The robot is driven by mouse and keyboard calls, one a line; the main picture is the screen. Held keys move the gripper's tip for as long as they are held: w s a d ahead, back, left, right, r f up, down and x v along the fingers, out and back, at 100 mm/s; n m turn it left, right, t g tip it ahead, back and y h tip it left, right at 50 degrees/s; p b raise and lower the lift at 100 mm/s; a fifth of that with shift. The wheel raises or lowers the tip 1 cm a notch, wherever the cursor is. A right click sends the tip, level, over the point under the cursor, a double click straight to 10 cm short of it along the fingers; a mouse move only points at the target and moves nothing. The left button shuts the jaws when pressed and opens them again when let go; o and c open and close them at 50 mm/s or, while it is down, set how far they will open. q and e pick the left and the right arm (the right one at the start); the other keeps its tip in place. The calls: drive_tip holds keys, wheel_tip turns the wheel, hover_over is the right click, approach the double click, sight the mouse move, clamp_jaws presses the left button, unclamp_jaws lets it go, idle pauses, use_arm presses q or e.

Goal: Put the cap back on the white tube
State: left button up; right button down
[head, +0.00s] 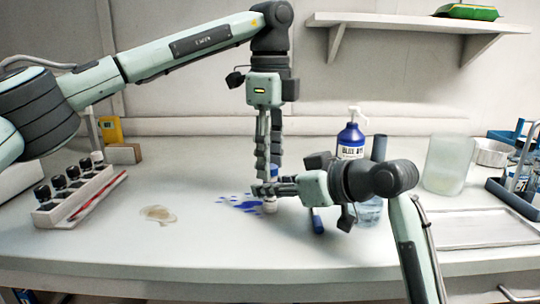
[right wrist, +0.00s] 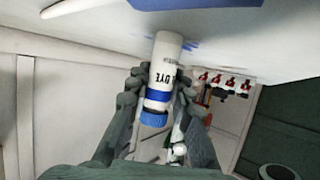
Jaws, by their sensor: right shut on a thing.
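The white tube (head: 270,207) stands upright near the middle of the table, at the right end of a blue splash. In the right wrist view the tube (right wrist: 168,48) shows a "DYE" label and a blue band. My right gripper (head: 264,188) is shut around it from the right; its fingers flank the tube in the right wrist view (right wrist: 158,90).
A rack of dark-capped bottles (head: 75,192) with a red stick is at left. A metal tray (head: 470,229) lies at right. The front middle table is clear.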

use_arm(q)
clamp_jaws()
drive_tip(key=m, duration=0.3)
drive_tip(key=shift+m, duration=0.4)
drive_tip(key=m, duration=0.4)
drive_tip(key=shift+m, duration=0.4)
drive_tip(key=m, duration=2.6)
drive_tip(key=shift+d+m, duration=0.1)
drive_tip(key=shift+m, duration=0.3)
drive_tip(key=m, duration=0.5)
drive_tip(key=shift+f+m, duration=0.1)
drive_tip(key=shift+m, duration=0.2)
drive_tip(key=shift+o, duration=1.5)
unclamp_jaws()
wheel_tip(320, 180, up, 12)
